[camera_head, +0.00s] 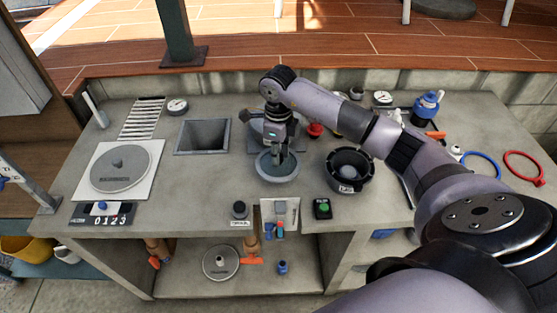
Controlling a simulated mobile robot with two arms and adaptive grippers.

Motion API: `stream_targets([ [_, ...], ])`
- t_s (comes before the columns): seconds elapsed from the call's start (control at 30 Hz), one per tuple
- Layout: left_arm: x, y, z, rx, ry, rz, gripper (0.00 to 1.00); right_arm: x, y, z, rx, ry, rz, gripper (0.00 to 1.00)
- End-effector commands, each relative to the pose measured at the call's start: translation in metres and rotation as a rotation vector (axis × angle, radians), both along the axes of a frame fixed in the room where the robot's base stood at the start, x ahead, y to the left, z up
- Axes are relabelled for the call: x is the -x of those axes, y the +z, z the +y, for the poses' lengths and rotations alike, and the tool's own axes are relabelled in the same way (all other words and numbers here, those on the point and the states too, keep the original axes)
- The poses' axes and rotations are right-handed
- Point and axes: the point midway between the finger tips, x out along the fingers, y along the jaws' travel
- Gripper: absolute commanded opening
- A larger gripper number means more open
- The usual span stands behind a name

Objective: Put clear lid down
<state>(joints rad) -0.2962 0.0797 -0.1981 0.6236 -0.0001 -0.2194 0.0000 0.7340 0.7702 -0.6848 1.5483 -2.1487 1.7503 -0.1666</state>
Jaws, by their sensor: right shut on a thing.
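The clear lid (278,171) is a round, see-through disc with a grey-blue rim, near the middle of the counter. My right gripper (281,145) reaches in from the right, points down, and is shut on the lid's middle. The lid looks roughly level, just in front of a grey fitting (258,130) that my gripper partly hides. I cannot tell whether the lid touches the grey counter (200,190). My left gripper is not in view.
A black round pot (349,173) stands close to the lid's right. A square opening (203,135) lies behind left, and a round grey cover (120,167) on a white plate is farther left. Small labelled items (239,209) line the front edge. Bare counter lies left of the lid.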

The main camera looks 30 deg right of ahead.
Motion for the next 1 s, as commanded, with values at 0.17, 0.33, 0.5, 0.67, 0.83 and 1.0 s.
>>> stream_targets([
  [0.17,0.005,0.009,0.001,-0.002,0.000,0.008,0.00,0.001,-0.025,0.000,-0.001,-0.002,0.006,0.00],
  [0.33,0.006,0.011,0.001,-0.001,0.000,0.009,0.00,0.001,-0.041,0.000,0.001,0.000,0.001,0.00],
  [0.5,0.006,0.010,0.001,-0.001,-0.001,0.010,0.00,0.000,-0.041,0.000,0.001,0.000,0.000,0.00],
  [0.67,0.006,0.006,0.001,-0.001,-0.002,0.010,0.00,0.000,-0.045,0.000,0.001,0.000,0.000,0.00],
  [0.83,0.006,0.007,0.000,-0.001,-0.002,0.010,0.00,0.001,-0.044,0.000,0.001,0.000,0.001,0.33],
  [1.0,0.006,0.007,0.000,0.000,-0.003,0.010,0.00,0.001,-0.044,0.000,0.001,0.000,0.002,0.44],
])
